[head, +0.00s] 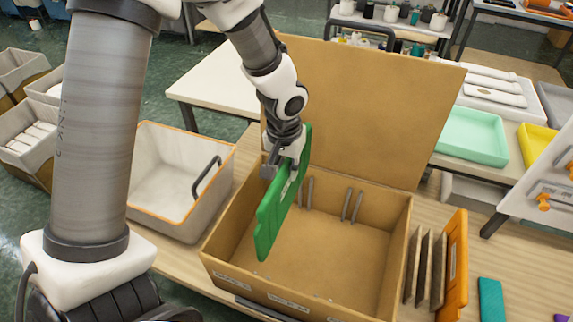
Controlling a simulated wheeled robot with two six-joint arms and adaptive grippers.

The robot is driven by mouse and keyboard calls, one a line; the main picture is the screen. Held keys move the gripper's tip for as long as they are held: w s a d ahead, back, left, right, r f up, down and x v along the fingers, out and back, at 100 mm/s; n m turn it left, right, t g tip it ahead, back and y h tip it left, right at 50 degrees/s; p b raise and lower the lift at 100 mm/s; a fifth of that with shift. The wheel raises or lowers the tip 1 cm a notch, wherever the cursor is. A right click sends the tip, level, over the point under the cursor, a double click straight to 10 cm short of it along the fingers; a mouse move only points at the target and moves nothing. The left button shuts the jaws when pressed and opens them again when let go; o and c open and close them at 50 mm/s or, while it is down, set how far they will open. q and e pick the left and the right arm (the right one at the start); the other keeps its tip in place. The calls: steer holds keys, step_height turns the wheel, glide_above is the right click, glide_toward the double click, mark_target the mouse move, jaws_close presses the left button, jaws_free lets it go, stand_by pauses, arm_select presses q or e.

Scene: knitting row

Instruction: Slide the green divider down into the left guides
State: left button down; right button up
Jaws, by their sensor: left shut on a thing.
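The green divider (272,223) is held upright, edge-on to the camera, over the left part of the open brown box (405,225). My left gripper (287,168) is shut on the divider's upper part. A pair of guides (352,205) stands on the box's back wall right of centre. Another pair (307,192) stands to its left, just right of the divider. The divider appears to reach below the box's rim, but I cannot tell whether it sits in any guide. The front guides are hard to make out. My right gripper is not in view.
The box's raised lid (365,105) stands behind it. A white bin (165,215) with a dark handle is close on the left. Dark panels and an orange panel (453,265) stand upright at the right. The box's right part is empty.

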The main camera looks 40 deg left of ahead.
mark_target(286, 199)
arm_select(q)
steer(key=shift+w+f, duration=0.1)
steer(key=shift+f, duration=0.45)
steer(key=shift+s+f+b, duration=0.4)
steer(key=shift+f+b, duration=0.25)
steer(key=shift+b, duration=0.35)
steer(key=shift+w+f+b, duration=0.25)
steer(key=shift+f+b, duration=0.5)
steer(key=shift+f, duration=0.3)
step_height(286, 199, down, 2)
steer(key=shift+s+f+b, duration=0.1)
steer(key=shift+s+b, duration=0.05)
steer(key=shift+b, duration=0.85)
step_height(286, 199, down, 4)
steer(key=b, duration=0.3)
steer(key=shift+f+b, duration=0.15)
steer(key=shift+b, duration=0.2)
steer(key=shift+f+b, duration=1.2)
steer(key=shift+f, duration=0.05)
